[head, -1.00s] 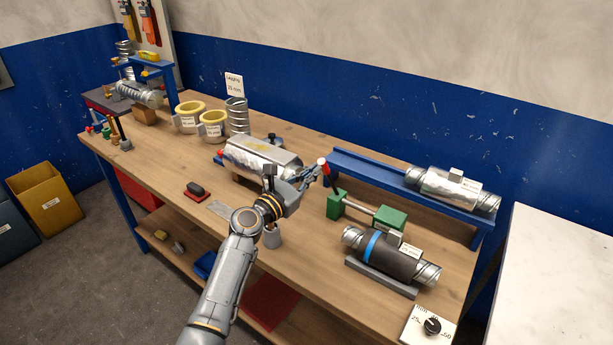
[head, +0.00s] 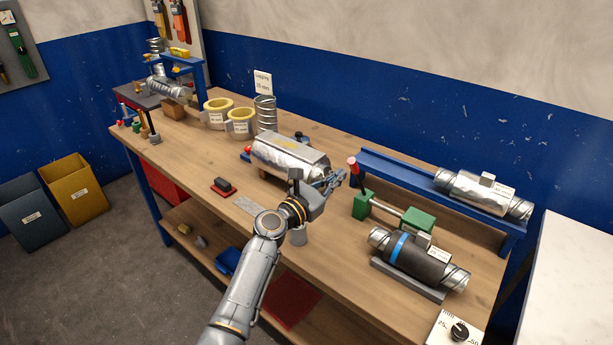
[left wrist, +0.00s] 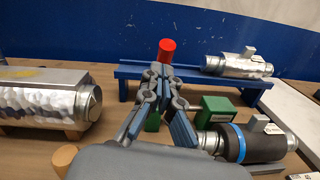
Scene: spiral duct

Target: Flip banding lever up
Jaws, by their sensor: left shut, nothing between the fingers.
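The lever has a red knob (head: 352,161) on a dark shaft and rises from a green block (head: 364,203) of the banding tool. It leans slightly left in the head view. My left gripper (head: 341,178) is shut and empty, just left of the lever. In the left wrist view, the red knob (left wrist: 167,46) shows just above the closed fingertips (left wrist: 161,70), which hide the shaft. I cannot tell whether the fingers touch it. My right gripper is not in view.
A foil-wrapped duct (head: 288,155) lies behind and left of my gripper. A black duct with a blue band (head: 420,255) sits in front right. A blue rail (head: 400,177) with another duct (head: 473,190) is behind. A dial (head: 459,331) is at the front right.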

